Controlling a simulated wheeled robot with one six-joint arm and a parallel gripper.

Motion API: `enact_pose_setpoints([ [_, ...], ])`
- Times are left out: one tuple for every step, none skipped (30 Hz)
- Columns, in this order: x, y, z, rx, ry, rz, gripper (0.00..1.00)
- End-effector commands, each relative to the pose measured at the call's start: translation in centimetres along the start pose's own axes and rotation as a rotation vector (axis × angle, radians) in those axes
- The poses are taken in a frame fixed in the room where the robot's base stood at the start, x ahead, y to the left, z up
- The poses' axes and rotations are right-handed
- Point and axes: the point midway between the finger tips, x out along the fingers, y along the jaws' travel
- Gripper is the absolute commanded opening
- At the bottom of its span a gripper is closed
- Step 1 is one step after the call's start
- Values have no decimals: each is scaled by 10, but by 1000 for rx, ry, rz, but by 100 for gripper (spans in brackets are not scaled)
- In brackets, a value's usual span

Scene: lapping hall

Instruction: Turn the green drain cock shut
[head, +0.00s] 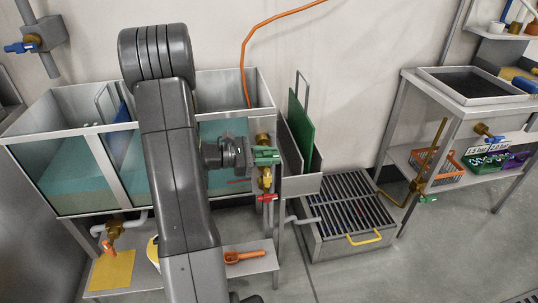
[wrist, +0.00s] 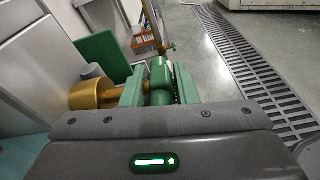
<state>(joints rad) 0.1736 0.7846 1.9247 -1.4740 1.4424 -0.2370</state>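The green drain cock (head: 265,156) sits on brass fittings at the right end of the tank. Its green handle also shows in the wrist view (wrist: 160,76), with a brass body (wrist: 95,94) to its left. My gripper (head: 248,157) is right at it, reaching in from the left. In the wrist view my gripper (wrist: 158,92) has green parts on both sides of the round green handle. I cannot tell whether they press on it. The dark palm hides the lower part of the handle.
A red-handled cock (head: 267,198) is just below. Another green handle (head: 428,198) is low on the right bench. A green panel (head: 301,125) stands beside the tank. An orange-handled cock (head: 112,247) is below left. A floor grate (head: 350,215) lies to the right.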

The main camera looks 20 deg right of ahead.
Motion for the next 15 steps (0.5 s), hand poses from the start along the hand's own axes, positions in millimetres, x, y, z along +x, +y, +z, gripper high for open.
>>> enact_pose_setpoints([
  [0,0,0,0,0,0,37],
  [0,0,0,0,0,0,39],
  [0,0,0,0,-1,0,39],
  [0,0,0,0,-1,0,39],
  [0,0,0,0,-1,0,39],
  [0,0,0,0,-1,0,39],
  [0,0,0,0,-1,0,39],
  [0,0,0,0,-1,0,39],
  [0,0,0,0,-1,0,39],
  [-1,0,0,0,-1,0,39],
  [-1,0,0,0,-1,1,39],
  [-3,0,0,0,-1,1,39],
  [-5,0,1,0,-1,1,39],
  [-7,0,1,0,-1,1,39],
  [-12,1,1,0,-2,3,39],
])
